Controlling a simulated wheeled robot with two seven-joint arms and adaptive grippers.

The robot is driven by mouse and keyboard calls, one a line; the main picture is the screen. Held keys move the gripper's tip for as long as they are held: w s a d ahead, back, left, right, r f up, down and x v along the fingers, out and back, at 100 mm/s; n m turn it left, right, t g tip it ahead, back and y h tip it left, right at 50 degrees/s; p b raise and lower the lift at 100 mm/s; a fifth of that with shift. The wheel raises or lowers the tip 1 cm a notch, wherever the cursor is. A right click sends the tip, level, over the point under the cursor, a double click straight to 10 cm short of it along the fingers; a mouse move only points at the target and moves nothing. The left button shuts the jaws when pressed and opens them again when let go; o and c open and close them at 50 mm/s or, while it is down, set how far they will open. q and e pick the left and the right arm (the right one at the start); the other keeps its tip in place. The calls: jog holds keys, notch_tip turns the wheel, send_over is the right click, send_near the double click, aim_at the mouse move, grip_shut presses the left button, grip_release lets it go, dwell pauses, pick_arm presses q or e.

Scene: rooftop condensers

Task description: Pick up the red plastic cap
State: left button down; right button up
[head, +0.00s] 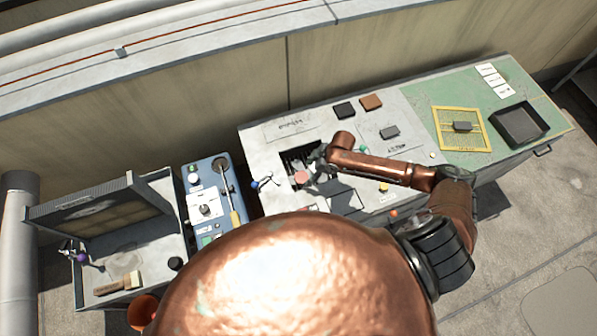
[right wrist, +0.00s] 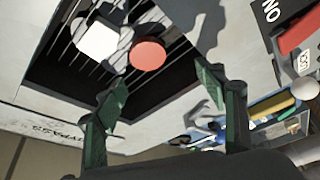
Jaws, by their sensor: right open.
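The red plastic cap (right wrist: 148,54) is a round, flat-topped disc over a dark slatted opening in the grey panel. In the head view the red cap (head: 301,177) shows at the opening, just beside my right gripper. My right gripper (right wrist: 160,98) is open and empty, its two green fingers apart, with the cap ahead of and between them in the right wrist view. I cannot tell how far the fingertips are from the cap. In the head view my copper right arm reaches in from the right and partly hides the right gripper (head: 318,158). My left gripper is not in view.
A white piece (right wrist: 97,40) lies beside the cap over the slats. A blue-handled lever (head: 262,183) stands left of the opening, near a blue control box (head: 222,170). A black tray (head: 519,124) and yellow frame (head: 461,129) lie on the green right end.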

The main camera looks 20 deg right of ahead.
aim_at(303, 177)
jog(key=f, duration=0.1)
jog(key=w+f, duration=0.2)
jog(key=f, duration=0.1)
jog(key=shift+d+f, duration=0.1)
jog(key=shift+d, duration=0.2)
jog(key=x, duration=0.4)
jog(key=shift+s+b, duration=0.15)
jog(key=shift+b, duration=0.15)
jog(key=shift+f, duration=0.1)
jog(key=c, duration=0.9)
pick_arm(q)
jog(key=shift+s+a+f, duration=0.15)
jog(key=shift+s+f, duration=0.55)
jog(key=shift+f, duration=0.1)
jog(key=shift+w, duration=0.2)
